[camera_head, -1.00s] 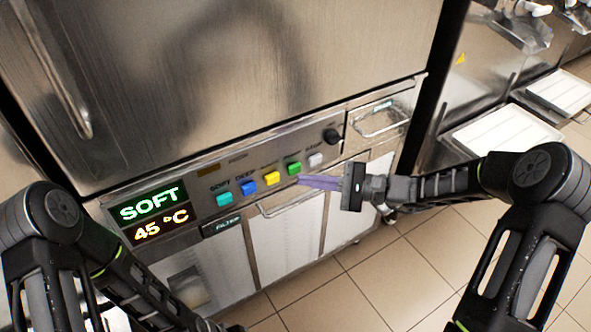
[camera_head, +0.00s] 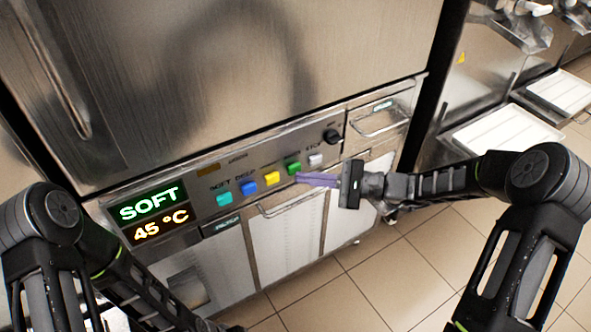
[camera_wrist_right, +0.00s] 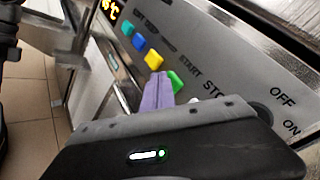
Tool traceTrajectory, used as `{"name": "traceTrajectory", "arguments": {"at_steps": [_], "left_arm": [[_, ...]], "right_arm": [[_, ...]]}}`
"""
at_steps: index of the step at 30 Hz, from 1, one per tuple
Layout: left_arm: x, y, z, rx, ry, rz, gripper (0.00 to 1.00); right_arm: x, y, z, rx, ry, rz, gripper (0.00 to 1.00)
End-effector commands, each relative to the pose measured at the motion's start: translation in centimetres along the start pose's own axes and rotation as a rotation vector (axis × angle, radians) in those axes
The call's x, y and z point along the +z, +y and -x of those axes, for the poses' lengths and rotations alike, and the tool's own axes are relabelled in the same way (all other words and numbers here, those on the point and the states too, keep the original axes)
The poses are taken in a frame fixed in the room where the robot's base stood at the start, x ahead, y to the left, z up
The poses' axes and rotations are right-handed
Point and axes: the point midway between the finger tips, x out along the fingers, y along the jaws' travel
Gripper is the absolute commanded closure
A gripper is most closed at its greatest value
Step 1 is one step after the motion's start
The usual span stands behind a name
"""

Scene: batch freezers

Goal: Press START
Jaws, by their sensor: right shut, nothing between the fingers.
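The START button is the green one (camera_head: 293,168) in the button row on the freezer's control panel; it also shows in the right wrist view (camera_wrist_right: 176,81), near the printed word START. My right gripper (camera_head: 298,178) has purple fingers, shut and empty, with the tips just below the green button. In the right wrist view the fingertips (camera_wrist_right: 160,76) lie beside the green button and overlap its edge; I cannot tell whether they touch it. The display (camera_head: 153,212) reads SOFT and 45 °C. My left arm shows at the lower left, but its gripper is out of view.
Teal (camera_head: 224,199), blue (camera_head: 249,187) and yellow (camera_head: 272,178) buttons sit left of the green one. A white STOP button (camera_head: 316,160) and a black knob (camera_head: 332,136) sit right of it. A drawer handle (camera_head: 290,204) runs below the panel.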

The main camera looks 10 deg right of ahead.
Motion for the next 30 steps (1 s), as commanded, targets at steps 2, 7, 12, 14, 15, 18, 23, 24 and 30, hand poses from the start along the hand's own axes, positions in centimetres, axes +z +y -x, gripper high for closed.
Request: {"name": "traceTrajectory", "arguments": {"at_steps": [2,7,12,14,15,18,23,24,30], "left_arm": [[0.0,-0.02,-0.04,0.0,0.0,0.0,1.0],[0.0,-0.05,-0.12,0.0,0.0,0.0,1.0],[0.0,-0.07,-0.18,0.0,0.0,0.0,1.0],[0.0,-0.08,-0.21,0.0,0.0,0.0,1.0],[0.0,-0.09,-0.22,0.0,0.0,0.0,1.0],[0.0,-0.1,-0.27,0.0,0.0,0.0,1.0],[0.0,-0.13,-0.33,0.0,0.0,0.0,1.0],[0.0,-0.13,-0.34,0.0,0.0,0.0,1.0],[0.0,-0.13,-0.32,0.0,0.0,0.0,1.0]], "right_arm": [[-0.05,-0.02,-0.07,0.0,0.0,0.0,1.0],[-0.15,-0.12,-0.22,0.0,0.0,0.001,1.0],[-0.25,-0.21,-0.37,0.0,0.0,0.001,1.0],[-0.29,-0.24,-0.42,0.001,0.0,0.0,1.0],[-0.32,-0.27,-0.46,0.001,0.0,0.0,1.0],[-0.39,-0.33,-0.54,0.0,0.0,0.0,1.0],[-0.5,-0.44,-0.67,0.0,0.0,0.0,1.0],[-0.53,-0.46,-0.7,0.0,0.0,0.0,1.0],[-0.52,-0.49,-0.69,0.0,0.0,0.0,1.0]]}}
